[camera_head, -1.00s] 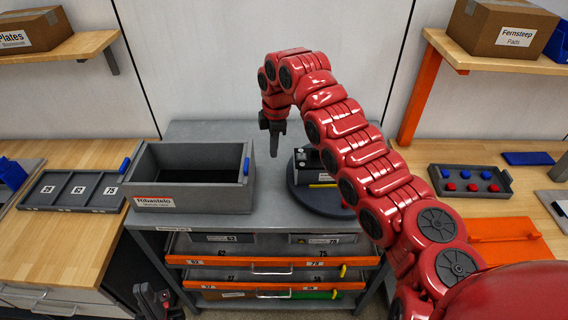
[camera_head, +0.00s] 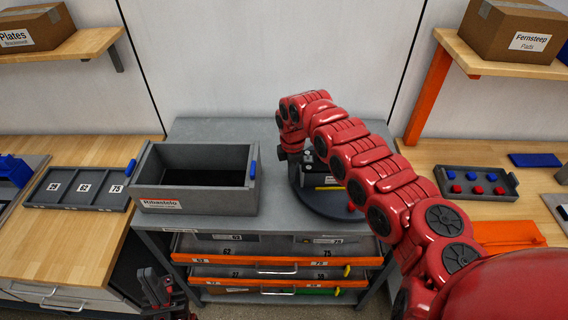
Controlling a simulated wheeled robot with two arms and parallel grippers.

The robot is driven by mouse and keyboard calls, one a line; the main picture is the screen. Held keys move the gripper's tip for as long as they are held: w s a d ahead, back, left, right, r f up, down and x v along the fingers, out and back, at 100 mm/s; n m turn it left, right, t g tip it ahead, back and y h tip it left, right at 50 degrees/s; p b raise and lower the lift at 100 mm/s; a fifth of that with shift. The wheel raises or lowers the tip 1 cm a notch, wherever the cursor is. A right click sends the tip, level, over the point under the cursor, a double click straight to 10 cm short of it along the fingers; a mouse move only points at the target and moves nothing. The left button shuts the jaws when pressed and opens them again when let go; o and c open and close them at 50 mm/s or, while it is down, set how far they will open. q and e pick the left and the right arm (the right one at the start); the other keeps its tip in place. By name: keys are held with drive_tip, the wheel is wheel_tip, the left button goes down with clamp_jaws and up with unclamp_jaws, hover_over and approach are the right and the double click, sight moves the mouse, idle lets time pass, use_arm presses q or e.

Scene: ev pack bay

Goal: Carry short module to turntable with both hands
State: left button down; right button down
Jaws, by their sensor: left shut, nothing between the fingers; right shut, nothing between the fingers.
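The turntable (camera_head: 330,207) is a dark round disc on the right part of the grey bench top. A dark block with a pale label and a yellow strip, seemingly the short module (camera_head: 321,176), sits on it, largely hidden behind my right arm. My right gripper (camera_head: 293,175) is shut and empty, pointing down at the block's left side; I cannot tell whether it touches. My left gripper (camera_head: 158,288) is shut and empty, low at the bottom left in front of the bench, away from the block.
An open grey bin (camera_head: 195,200) labelled Ribastelo stands on the bench left of the turntable. Orange-fronted drawers (camera_head: 280,249) lie below. A compartment tray (camera_head: 82,187) is on the left wooden table; a tray with red and blue pieces (camera_head: 476,182) is on the right one.

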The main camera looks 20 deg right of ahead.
drive_tip(key=shift+d, duration=0.75)
